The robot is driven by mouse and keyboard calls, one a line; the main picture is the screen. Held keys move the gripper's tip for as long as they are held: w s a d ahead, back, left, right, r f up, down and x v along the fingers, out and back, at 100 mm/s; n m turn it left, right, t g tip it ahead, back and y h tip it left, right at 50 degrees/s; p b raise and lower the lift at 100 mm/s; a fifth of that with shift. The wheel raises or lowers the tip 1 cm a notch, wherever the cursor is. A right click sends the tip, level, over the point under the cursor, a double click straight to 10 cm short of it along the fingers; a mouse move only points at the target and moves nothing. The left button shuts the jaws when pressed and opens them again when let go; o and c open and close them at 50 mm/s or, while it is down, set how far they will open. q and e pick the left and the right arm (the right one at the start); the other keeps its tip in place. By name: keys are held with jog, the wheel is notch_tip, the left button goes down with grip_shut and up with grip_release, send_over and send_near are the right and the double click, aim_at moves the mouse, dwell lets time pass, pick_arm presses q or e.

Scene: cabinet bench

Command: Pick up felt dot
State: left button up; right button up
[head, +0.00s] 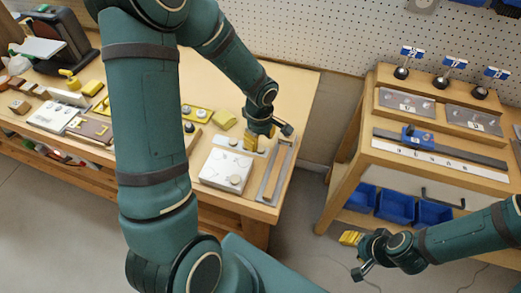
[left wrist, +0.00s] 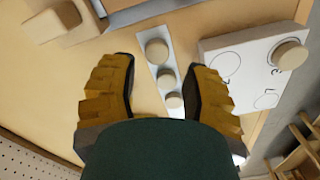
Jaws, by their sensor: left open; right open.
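Three pale round felt dots lie in a row on a light strip (left wrist: 149,35) in the left wrist view: the far one (left wrist: 157,51), the middle one (left wrist: 166,78) and the near one (left wrist: 174,100). Another round dot (left wrist: 290,56) sits on a white board (left wrist: 243,50) marked with circles. My left gripper (left wrist: 160,68) is open, with yellow ribbed fingers on either side of the strip in the picture; nothing is between them that I can see as held. In the head view it points down (head: 256,143) beside the white board (head: 218,165). My right gripper (head: 357,254) is open and empty, away from the bench.
Several yellow and white items (head: 55,115) crowd the left side, partly hidden by my arm. A second wooden bench (head: 405,165) with blue bins (head: 395,207) stands right, across a gap.

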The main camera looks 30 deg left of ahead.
aim_at(261, 148)
pick_arm(q)
jog(key=f, duration=0.2)
jog(key=f+b, duration=0.1)
jog(key=f, duration=0.2)
jog(key=shift+w, duration=0.2)
jog(key=c, duration=0.6)
